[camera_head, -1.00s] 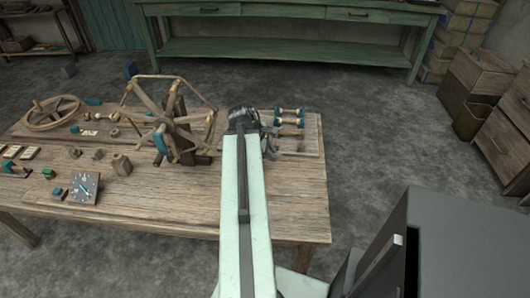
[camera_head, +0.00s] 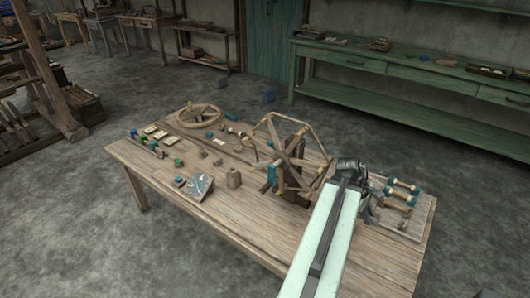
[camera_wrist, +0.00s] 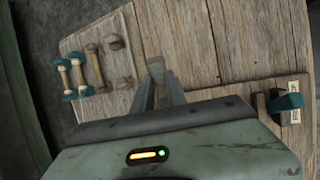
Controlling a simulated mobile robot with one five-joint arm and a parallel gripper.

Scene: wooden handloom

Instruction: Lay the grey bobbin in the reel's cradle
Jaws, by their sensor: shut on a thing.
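My gripper (camera_wrist: 157,92) is shut on a small grey-brown piece (camera_wrist: 156,67) that shows between its fingertips. This looks like one end of the grey bobbin; the rest of it is hidden. In the head view my gripper (camera_head: 367,207) is at the left side of the bobbin tray, mostly behind my arm. The wooden reel (camera_head: 288,158), a spoked wheel on a stand, stands on the table just left of my arm. Its cradle cannot be made out.
The tray (camera_head: 417,229) at the table's right end holds several bobbins, some with teal ends (camera_head: 403,188). A dial block (camera_head: 199,186), a wooden weight (camera_head: 234,177) and a flat wheel (camera_head: 199,115) lie left of the reel. The table's front (camera_head: 262,232) is clear.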

